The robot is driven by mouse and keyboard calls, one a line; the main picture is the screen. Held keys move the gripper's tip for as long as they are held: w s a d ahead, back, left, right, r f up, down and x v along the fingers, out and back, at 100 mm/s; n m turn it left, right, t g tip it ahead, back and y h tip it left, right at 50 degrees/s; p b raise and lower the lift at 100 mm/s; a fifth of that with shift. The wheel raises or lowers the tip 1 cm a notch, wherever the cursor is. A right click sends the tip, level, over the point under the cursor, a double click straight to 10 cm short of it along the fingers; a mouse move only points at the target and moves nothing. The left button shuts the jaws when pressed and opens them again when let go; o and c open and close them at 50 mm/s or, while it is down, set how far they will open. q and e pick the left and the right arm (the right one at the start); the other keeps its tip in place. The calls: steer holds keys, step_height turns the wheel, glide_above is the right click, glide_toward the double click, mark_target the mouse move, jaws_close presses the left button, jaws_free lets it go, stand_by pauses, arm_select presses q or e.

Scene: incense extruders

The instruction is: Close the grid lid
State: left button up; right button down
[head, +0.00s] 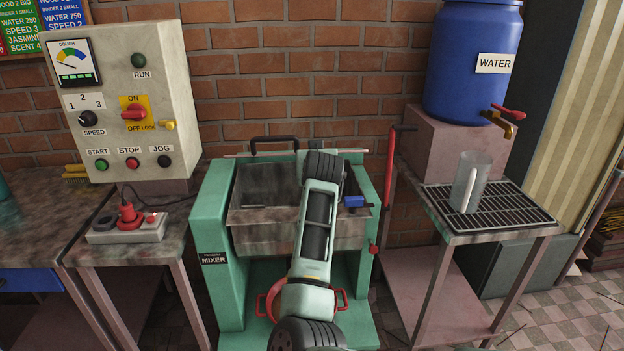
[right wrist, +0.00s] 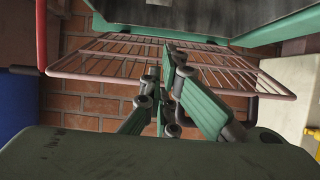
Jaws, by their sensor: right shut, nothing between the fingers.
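The grid lid (right wrist: 105,62) is a pale pink wire grid. In the right wrist view it extends out beyond the green mixer's rim, in front of the brick wall, so it stands open. In the head view only a thin edge of it (head: 240,155) shows behind the trough (head: 262,215), whose top looks uncovered on the left. My right arm reaches over the trough. My right gripper (right wrist: 171,62) is shut and empty, its tips overlapping the grid in the picture; I cannot tell whether they touch. My arm hides this gripper in the head view. My left gripper is not in view.
The control box (head: 125,100) stands left of the mixer (head: 215,270). A red lever (head: 389,165) rises at its right. Further right are a blue water drum (head: 470,60) and a clear jug (head: 470,180) on a rack. The brick wall (head: 260,90) is close behind.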

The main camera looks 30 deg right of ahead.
step_height(320, 180, up, 11)
steer(key=s+m+t+h+p, duration=0.1)
steer(key=s+t+h+p, duration=0.15)
steer(key=p, duration=0.45)
steer(key=a+r+n+t+p, duration=0.1)
steer(key=a+r+t+p, duration=0.25)
steer(key=a, duration=0.45)
steer(key=w+d+f+g+p, duration=0.1)
steer(key=w+d+f, duration=0.3)
steer(key=w, duration=0.4)
steer(key=shift+f+p, duration=0.15)
steer(key=shift+p, duration=0.55)
steer(key=shift+d, duration=0.1)
